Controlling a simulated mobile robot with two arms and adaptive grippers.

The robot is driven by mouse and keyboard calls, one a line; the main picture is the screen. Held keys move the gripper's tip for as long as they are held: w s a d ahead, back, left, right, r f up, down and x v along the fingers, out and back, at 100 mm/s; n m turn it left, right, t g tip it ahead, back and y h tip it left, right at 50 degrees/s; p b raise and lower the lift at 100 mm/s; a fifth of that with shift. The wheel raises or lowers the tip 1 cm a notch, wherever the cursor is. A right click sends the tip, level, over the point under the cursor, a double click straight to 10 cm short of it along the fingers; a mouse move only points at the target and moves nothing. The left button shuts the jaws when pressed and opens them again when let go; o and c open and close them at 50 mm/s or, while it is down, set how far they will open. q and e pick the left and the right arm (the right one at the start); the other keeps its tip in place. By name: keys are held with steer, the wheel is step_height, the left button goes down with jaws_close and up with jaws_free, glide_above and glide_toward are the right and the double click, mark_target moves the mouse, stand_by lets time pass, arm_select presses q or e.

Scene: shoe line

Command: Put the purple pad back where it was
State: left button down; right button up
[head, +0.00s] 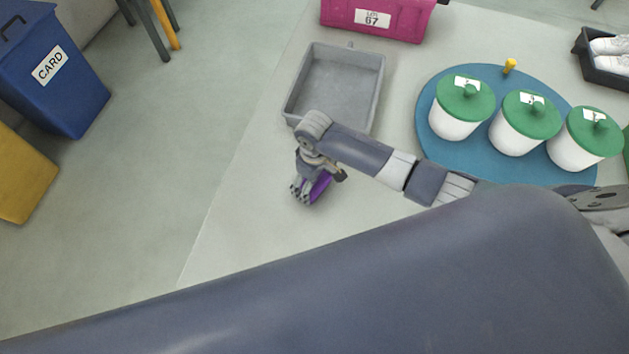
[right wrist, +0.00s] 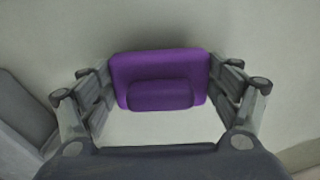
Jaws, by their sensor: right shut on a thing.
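The purple pad (right wrist: 160,65) is held between the two fingers of my right gripper (right wrist: 160,88) in the right wrist view. The fingers press on its left and right sides. In the head view the purple pad (head: 320,187) shows partly behind my right gripper (head: 308,192), which is over the pale table, just below the grey tray. I cannot tell whether the pad touches the table. My left gripper is not in view.
An empty grey tray (head: 378,92) stands above my right gripper. A blue round mat (head: 425,130) with several white tubs with green lids lies to the right. A magenta box (head: 378,20) marked 67 is at the back. The table's near left part is clear.

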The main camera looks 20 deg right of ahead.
steer(key=shift+f, duration=0.35)
steer(key=shift+f, duration=0.1)
steer(key=o, duration=1)
steer(key=shift+o, duration=0.2)
step_height(320, 180, up, 12)
steer(key=shift+r+p, duration=0.15)
steer(key=shift+p, duration=0.45)
